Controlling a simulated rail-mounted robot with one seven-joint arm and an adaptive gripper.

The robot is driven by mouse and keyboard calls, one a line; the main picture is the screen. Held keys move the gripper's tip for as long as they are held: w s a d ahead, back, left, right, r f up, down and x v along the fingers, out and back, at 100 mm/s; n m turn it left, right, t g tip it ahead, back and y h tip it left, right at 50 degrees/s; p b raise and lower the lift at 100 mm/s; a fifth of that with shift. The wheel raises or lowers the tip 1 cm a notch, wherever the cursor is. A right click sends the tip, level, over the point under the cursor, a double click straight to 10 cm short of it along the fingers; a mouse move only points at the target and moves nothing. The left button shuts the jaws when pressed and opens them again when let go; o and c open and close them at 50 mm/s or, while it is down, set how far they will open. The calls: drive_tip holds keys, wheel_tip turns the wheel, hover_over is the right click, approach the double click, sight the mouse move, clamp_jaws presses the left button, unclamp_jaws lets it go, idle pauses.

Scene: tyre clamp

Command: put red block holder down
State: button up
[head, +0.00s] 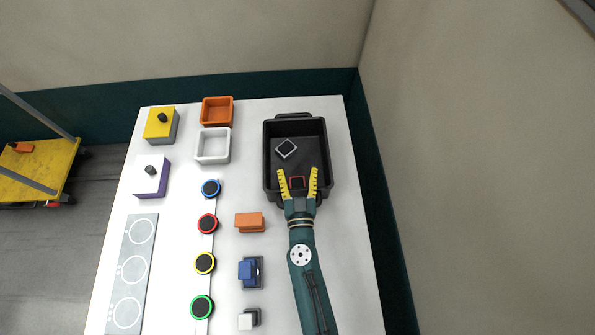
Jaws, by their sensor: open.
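The red block holder (297,179) is a small dark square with a red rim. It lies inside the black tray (323,143), near the tray's front wall. My gripper (298,171) is over the front part of the tray, with its yellow fingers spread open on either side of the holder. The picture does not show whether the fingers touch it. A grey-rimmed holder (286,148) lies turned askew in the tray, behind my gripper. My gripper's base hides part of the tray's front edge.
Left of the tray stand an orange bin (217,98) and a white bin (228,146). An orange block (249,222), a blue block (246,270) and a white block (245,321) are left of my arm. Several ringed buttons (207,223) form a column. The table right of the tray is clear.

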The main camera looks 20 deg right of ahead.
drive_tip(key=shift+s+a+f, duration=0.1)
drive_tip(key=shift+s+f, duration=0.1)
drive_tip(key=shift+f, duration=0.3)
drive_tip(key=shift+s+f, duration=0.15)
drive_tip(key=shift+f, duration=0.3)
drive_tip(key=shift+s+a+r+p, duration=0.15)
drive_tip(key=shift+s+r+p, duration=0.2)
drive_tip(key=shift+r+p, duration=0.25)
drive_tip(key=v, duration=1.1)
drive_tip(key=w+a+r+n+t+y, duration=0.2)
drive_tip(key=w+a+r+n+y, duration=0.15)
drive_tip(key=r, duration=0.75)
drive_tip(key=w+a+r+n+t+y, duration=0.1)
drive_tip(key=w+a+r+n+y, duration=0.2)
drive_tip(key=r, duration=0.9)
drive_tip(key=w+a+r+n+t+y, duration=0.25)
drive_tip(key=w+r+y, duration=0.2)
drive_tip(key=r, duration=0.65)
drive_tip(key=s+d+r+m+h, duration=0.2)
drive_tip(key=s+r, duration=0.1)
drive_tip(key=r, duration=0.4)
drive_tip(key=s+d+r+m+h, duration=0.2)
drive_tip(key=s+d+r, duration=0.1)
drive_tip(key=r, duration=0.5)
drive_tip(key=shift+s+r+m+h, duration=0.2)
drive_tip(key=shift+s+m+h, duration=0.2)
drive_tip(key=shift+s, duration=0.3)
drive_tip(key=shift+d+r, duration=0.1)
drive_tip(key=shift+d, duration=0.05)
